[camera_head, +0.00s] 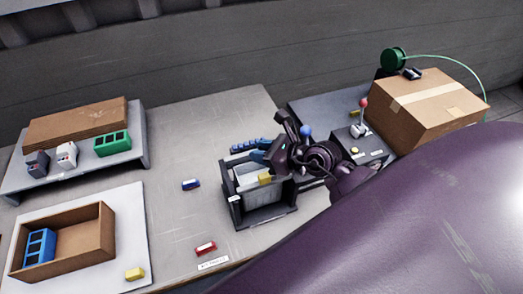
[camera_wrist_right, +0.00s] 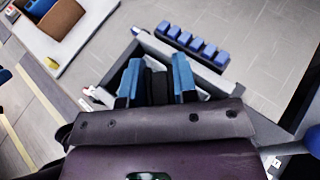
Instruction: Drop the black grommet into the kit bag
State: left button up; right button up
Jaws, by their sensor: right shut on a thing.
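My right gripper (camera_head: 268,163) is over a dark-framed, open-topped holder (camera_head: 262,220) with a pale grey lining (camera_head: 240,181), which looks like the kit bag. In the right wrist view its two blue fingers (camera_wrist_right: 156,78) are closed on a black piece (camera_wrist_right: 155,88), apparently the black grommet. The piece is between the fingers, above the holder's opening; its full shape is hidden. In the head view the gripper and wrist hide the piece and part of the opening. My left gripper is not in view.
A row of blue blocks (camera_wrist_right: 193,43) lines the holder's far side. A switch box with a red-knobbed lever (camera_head: 363,104) and a cardboard box (camera_head: 428,108) stand right. The table's left-middle is clear.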

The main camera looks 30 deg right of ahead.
jog(key=o, duration=1)
jog(key=shift+s+d+r, duration=0.15)
jog(key=shift+s+d, duration=0.1)
jog(key=shift+s, duration=0.25)
jog(key=v, duration=0.9)
jog(key=shift+s+d+r+b, duration=0.1)
jog(key=shift+s+d+b, duration=0.05)
jog(key=shift+s+b, duration=0.2)
jog(key=shift+w, duration=0.1)
